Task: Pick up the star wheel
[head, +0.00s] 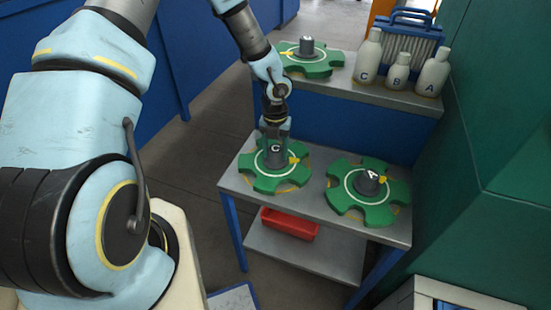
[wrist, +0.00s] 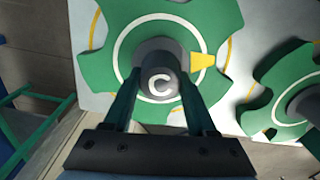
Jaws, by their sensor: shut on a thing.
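A green star wheel with a grey hub marked C (head: 262,180) lies on the left of the grey metal table. My gripper (head: 276,148) comes down on it from above and is shut on its hub. In the wrist view the fingers (wrist: 162,90) are on either side of the dark hub of star wheel C (wrist: 100,65), which has a white ring and a yellow mark. A second star wheel, marked A (head: 350,206), lies to the right on the same table. Its edge also shows in the wrist view (wrist: 265,75). A third star wheel (head: 325,65) lies on the shelf behind; its letter is too small to read.
The table (head: 314,207) has a lower shelf with a red bin (head: 290,224). Pale bottles marked C (head: 368,62), B (head: 397,72) and A (head: 432,75) stand on the rear shelf beside a blue-framed rack (head: 412,40). A green wall (head: 490,130) bounds the right side.

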